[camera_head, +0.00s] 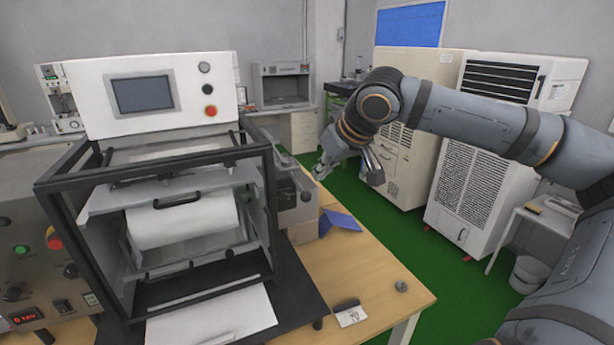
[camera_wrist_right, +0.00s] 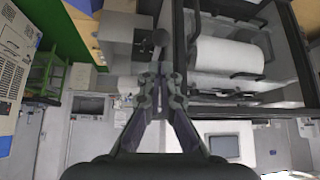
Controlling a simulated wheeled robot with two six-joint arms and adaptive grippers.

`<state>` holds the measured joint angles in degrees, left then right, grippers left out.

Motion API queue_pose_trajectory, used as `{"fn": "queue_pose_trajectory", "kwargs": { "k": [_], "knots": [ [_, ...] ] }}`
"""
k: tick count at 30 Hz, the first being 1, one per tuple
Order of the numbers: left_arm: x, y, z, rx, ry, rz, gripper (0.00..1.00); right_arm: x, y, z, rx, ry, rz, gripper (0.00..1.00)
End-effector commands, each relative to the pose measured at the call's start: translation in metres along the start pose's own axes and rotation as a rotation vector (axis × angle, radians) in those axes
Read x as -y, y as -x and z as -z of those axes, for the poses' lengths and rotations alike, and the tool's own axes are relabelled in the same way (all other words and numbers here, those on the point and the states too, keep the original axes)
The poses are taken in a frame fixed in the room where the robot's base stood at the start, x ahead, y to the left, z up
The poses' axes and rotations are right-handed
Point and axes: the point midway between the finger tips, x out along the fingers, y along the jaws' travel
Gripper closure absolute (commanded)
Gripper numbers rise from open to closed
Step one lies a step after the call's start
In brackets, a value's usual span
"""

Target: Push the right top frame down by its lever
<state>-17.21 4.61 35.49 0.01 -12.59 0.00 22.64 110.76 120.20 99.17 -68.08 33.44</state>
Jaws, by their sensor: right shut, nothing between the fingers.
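The tester on the table has a black open cage (camera_head: 268,215). Inside it, a light grey upper frame (camera_head: 110,200) with a black bar handle (camera_head: 177,199) sits above a white roll (camera_head: 185,222). The roll also shows in the right wrist view (camera_wrist_right: 225,55). I cannot tell for certain which part is the lever of the right top frame. My right gripper (camera_head: 322,172) is in the air beyond and to the right of the cage, apart from it. In the right wrist view its fingers (camera_wrist_right: 158,75) meet, with nothing held. My left gripper is out of view.
A white control panel (camera_head: 150,97) stands above the cage. A grey device (camera_head: 297,200) and a blue object (camera_head: 338,221) are right of it. A small dark block (camera_head: 346,306) lies on the wooden table (camera_head: 375,275). White cabinets (camera_head: 490,150) stand behind my right arm.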

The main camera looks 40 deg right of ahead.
Motion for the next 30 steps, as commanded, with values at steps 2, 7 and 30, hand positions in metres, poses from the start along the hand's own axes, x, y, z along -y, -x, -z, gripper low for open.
{"fn": "queue_pose_trajectory", "kwargs": {
  "k": [2, 7, 30],
  "knots": [
    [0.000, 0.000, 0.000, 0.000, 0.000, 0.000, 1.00, -0.001, 0.006, 0.005, -0.001, -0.001, -0.011, 1.00],
    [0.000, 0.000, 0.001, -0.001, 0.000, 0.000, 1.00, 0.000, 0.029, 0.023, -0.003, -0.002, -0.009, 1.00],
    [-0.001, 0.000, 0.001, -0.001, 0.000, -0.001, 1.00, 0.001, 0.062, 0.049, -0.003, -0.002, 0.000, 1.00]
  ]
}}
